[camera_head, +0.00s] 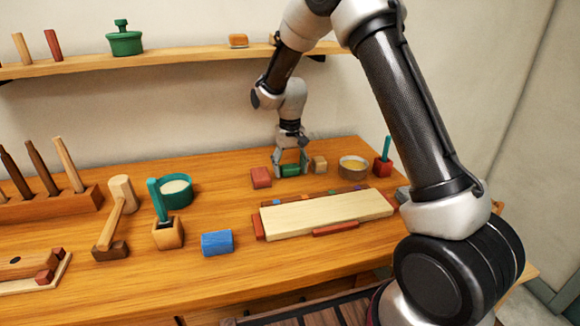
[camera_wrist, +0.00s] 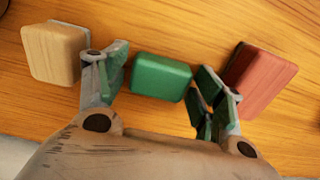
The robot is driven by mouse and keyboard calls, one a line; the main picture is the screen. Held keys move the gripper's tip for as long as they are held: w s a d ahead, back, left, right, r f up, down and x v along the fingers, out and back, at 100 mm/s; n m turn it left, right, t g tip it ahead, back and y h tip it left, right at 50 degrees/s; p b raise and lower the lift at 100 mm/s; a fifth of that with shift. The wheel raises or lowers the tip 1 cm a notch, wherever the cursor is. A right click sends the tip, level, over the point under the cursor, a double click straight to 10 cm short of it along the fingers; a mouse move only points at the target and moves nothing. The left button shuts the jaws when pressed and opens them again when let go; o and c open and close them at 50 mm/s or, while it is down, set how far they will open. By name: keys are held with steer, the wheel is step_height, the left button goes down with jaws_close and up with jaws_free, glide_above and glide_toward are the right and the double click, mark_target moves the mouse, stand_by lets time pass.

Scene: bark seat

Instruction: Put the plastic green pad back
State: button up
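The green pad (camera_head: 290,171) is a small rounded block at the back of the workbench, between a red block and a tan block. In the wrist view the green pad (camera_wrist: 161,77) lies between my two fingers, with a narrow gap showing on each side. My gripper (camera_head: 291,165) is open and low over it, pointing down. In the wrist view my gripper (camera_wrist: 160,88) has green inner finger faces. Whether the fingertips touch the bench is hard to tell.
A red block (camera_wrist: 259,79) stands close outside the right finger, and a tan block (camera_wrist: 54,52) close outside the left finger. A yellow-filled bowl (camera_head: 353,167) is to the right. A pale board (camera_head: 327,213) with coloured blocks around its edges lies in front. A blue block (camera_head: 216,243) sits nearer.

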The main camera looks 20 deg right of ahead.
mark_target(291, 166)
steer(key=shift+r, duration=0.1)
step_height(291, 166, up, 12)
steer(key=s+d+r+t, duration=0.1)
steer(key=s+d+r, duration=0.5)
steer(key=s+r, duration=0.3)
steer(key=s+d+r+t, duration=0.1)
steer(key=s+d, duration=0.3)
steer(key=s, duration=0.9)
steer(key=s+d+t, duration=0.2)
steer(key=s+d, duration=0.3)
steer(key=s, duration=0.8)
steer(key=shift+r, duration=0.4)
